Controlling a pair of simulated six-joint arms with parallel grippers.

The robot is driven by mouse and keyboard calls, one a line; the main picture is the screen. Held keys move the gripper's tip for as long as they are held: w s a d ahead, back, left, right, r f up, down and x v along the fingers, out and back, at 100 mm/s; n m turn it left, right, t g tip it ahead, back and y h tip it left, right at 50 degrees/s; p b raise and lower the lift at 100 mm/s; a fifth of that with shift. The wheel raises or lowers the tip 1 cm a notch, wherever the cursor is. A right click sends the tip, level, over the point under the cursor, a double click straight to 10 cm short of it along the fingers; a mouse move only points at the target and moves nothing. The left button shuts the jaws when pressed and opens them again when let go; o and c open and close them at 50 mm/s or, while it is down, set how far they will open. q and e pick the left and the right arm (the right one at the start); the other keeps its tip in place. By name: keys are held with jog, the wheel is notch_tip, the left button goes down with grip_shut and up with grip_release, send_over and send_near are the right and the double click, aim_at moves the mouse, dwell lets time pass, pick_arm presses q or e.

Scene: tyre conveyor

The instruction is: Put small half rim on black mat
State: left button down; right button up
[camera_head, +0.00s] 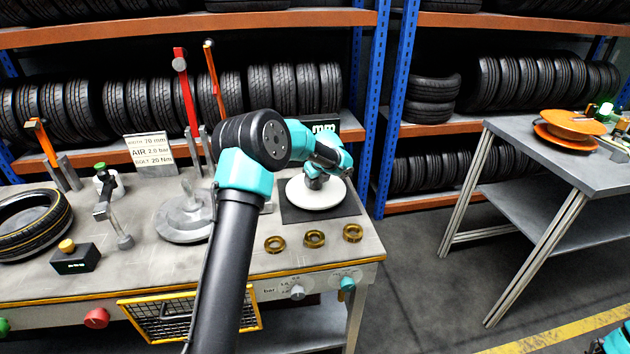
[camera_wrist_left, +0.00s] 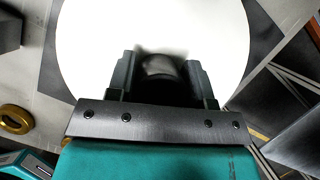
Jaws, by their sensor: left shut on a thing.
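The small half rim, a white round disc (camera_head: 322,198), is at the black mat (camera_head: 290,213) on the right end of the workbench. It lies flat within the mat's outline; I cannot tell whether it touches the mat or hovers just above. My left gripper (camera_head: 315,182) points down at the middle of the disc and is shut on its dark hub. In the left wrist view the white disc (camera_wrist_left: 100,45) fills most of the picture, with the gripper (camera_wrist_left: 158,70) around the hub. My right gripper is out of view.
A grey round stand (camera_head: 185,220) is left of my arm, and a tyre (camera_head: 35,222) lies at the far left. A second table (camera_head: 560,160) with orange discs stands at right. Tyre racks fill the back.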

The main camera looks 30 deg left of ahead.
aim_at(322, 193)
pick_arm(q)
jog(key=c, duration=0.5)
grip_release()
jog(key=shift+f, duration=0.1)
jog(key=v, duration=1.2)
